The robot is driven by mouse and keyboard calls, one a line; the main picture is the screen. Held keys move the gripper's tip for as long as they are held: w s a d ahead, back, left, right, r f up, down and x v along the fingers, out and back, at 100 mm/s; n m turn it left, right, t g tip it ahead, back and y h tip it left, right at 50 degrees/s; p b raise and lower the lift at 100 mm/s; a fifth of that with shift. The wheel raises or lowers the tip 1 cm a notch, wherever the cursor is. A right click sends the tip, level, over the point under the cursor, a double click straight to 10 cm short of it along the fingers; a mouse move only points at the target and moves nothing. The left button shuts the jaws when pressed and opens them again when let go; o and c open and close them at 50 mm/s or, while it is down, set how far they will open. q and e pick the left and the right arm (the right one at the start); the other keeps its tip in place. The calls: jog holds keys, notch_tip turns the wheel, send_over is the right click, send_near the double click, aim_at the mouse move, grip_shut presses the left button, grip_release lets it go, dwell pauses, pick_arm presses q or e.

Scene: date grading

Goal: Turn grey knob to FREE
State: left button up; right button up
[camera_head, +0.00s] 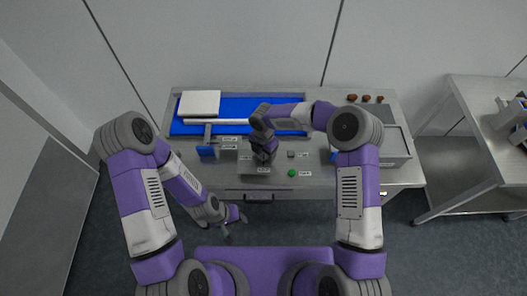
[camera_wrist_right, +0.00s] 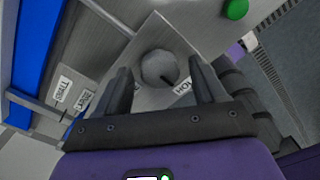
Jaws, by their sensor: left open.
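The grey knob (camera_wrist_right: 159,68) is round and sits on a metal plate (camera_wrist_right: 180,35) in the right wrist view. Its dark pointer mark points to the lower right, towards a label (camera_wrist_right: 184,87) that begins "HO". Another label beside it is mostly hidden by a finger, and I cannot read FREE anywhere. My right gripper (camera_wrist_right: 161,78) is open, with one finger on each side of the knob and gaps visible. In the head view my right gripper (camera_head: 264,157) is over the bench's front part and hides the knob. My left gripper (camera_head: 234,217) is open and empty, in front of the bench.
A green button (camera_head: 292,173) lies right of my right gripper. A blue belt (camera_head: 240,105) with a pale box (camera_head: 199,104) runs along the back of the bench (camera_head: 330,178). A grey tray (camera_head: 397,147) is at the right. Several brown dates (camera_head: 366,98) lie behind it.

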jog(key=c, duration=1)
jog(key=m+b, duration=0.3)
jog(key=m, duration=0.1)
jog(key=shift+f+b, duration=0.1)
jog(key=shift+b, duration=0.25)
jog(key=m+b, duration=0.3)
jog(key=m, duration=0.1)
jog(key=shift+m, duration=0.3)
jog(key=m+b, duration=0.2)
jog(key=m, duration=0.2)
jog(key=shift+w+m+b, duration=0.1)
jog(key=shift+m+b, duration=0.55)
jog(key=shift+m, duration=1.75)
jog(key=shift+r, duration=0.2)
